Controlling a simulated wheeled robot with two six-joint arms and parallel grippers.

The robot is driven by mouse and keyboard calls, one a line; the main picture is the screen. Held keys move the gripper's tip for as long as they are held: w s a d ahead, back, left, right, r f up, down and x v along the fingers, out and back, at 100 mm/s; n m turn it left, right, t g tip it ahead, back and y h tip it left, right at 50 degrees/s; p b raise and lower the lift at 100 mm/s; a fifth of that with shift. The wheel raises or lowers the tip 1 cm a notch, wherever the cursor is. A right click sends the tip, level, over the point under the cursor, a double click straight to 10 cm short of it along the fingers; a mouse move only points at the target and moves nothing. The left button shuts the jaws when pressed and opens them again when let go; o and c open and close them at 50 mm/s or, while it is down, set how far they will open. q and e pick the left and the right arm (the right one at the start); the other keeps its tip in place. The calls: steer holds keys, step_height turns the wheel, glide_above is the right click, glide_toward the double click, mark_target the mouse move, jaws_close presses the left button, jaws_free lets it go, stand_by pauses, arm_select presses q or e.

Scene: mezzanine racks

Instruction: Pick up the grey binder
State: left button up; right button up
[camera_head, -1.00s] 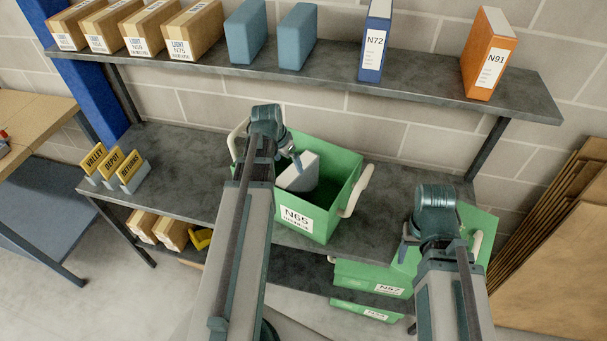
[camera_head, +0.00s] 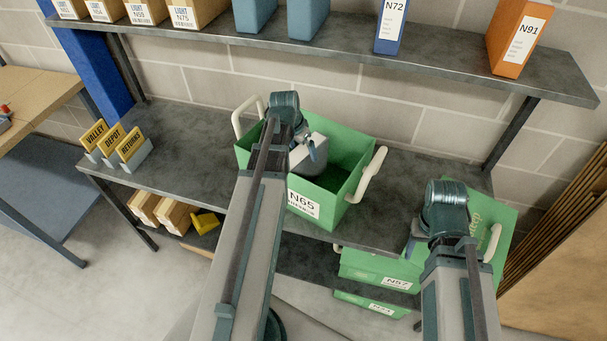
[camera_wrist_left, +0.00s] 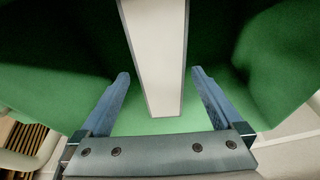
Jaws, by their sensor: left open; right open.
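The grey binder (camera_head: 312,158) stands inside the green crate labelled N65 (camera_head: 322,206) on the middle shelf, partly hidden by my left gripper in the head view. My left gripper (camera_head: 312,148) is over the crate, right at the binder. In the left wrist view the binder's pale face with grey edges (camera_wrist_left: 156,55) lies between the two spread fingers of my left gripper (camera_wrist_left: 160,78), with gaps on both sides. My right gripper (camera_head: 412,242) is open and empty, in front of the shelf at the right, over the lower green crates.
The upper shelf (camera_head: 330,62) overhangs behind, with a blue binder N72 (camera_head: 390,25) and an orange binder N91 (camera_head: 518,38). Lower green crates (camera_head: 385,268) stand below. Yellow signs (camera_head: 112,145) are at the left.

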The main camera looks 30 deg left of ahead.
arm_select(q)
steer(key=shift+x, duration=0.8)
arm_select(e)
steer(key=shift+f, duration=0.75)
arm_select(q)
steer(key=shift+b, duration=0.3)
steer(key=b+x, duration=0.5)
steer(key=shift+a+f, duration=0.1)
arm_select(e)
step_height(320, 180, down, 5)
arm_select(q)
jaws_close()
steer(key=shift+r, duration=0.2)
arm_select(e)
steer(key=shift+r, duration=0.2)
